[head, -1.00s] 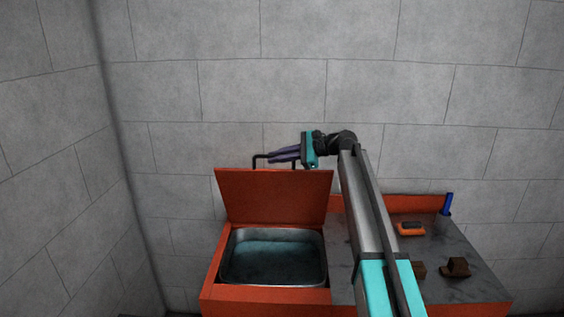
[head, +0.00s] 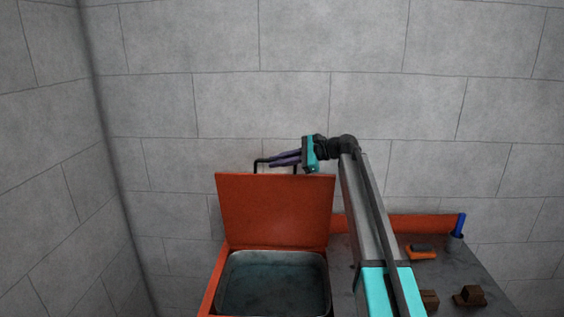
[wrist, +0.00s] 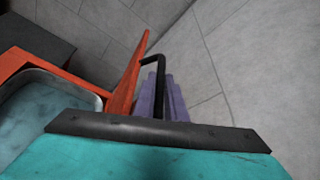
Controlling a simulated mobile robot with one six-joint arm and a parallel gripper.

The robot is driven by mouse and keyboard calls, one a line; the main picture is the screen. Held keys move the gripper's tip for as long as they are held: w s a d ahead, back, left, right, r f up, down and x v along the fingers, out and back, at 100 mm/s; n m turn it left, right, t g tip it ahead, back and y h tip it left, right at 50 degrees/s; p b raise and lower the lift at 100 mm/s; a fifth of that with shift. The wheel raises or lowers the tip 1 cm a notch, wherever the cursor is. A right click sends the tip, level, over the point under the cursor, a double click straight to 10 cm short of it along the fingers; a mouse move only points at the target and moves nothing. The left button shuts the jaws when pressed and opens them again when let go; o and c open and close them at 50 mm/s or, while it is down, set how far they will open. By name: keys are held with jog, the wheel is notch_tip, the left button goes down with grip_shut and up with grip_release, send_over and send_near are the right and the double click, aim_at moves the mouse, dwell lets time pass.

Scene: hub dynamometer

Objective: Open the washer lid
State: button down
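The orange-red washer lid (head: 275,210) stands raised, close to upright, at the back of the washer basin. It also shows edge-on in the wrist view (wrist: 128,82). The basin (head: 272,285) is uncovered, with a metal rim and a bluish inside. A black bar handle (head: 258,163) sits at the lid's top edge. My gripper (head: 284,159) is at this handle, its purple fingers reaching in from the right. In the wrist view the handle (wrist: 156,72) runs between the fingers, which look closed on it. The teal palm hides part of the wrist view.
The grey worktop right of the basin holds an orange-and-black tool (head: 421,252), a blue upright item (head: 459,226) and brown blocks (head: 470,296). A grey block wall (head: 230,100) stands close behind the lid, another at the left.

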jog(key=shift+s+a+r, duration=0.1)
jog(key=shift+s+a, duration=0.05)
jog(key=shift+a, duration=0.35)
jog(key=c, duration=1.8)
grip_release()
jog(key=shift+s+a, duration=0.1)
jog(key=shift+a, duration=0.05)
jog(key=shift+d, duration=0.45)
jog(key=b+v, duration=0.4)
jog(key=v, duration=1)
jog(key=shift+b, duration=0.3)
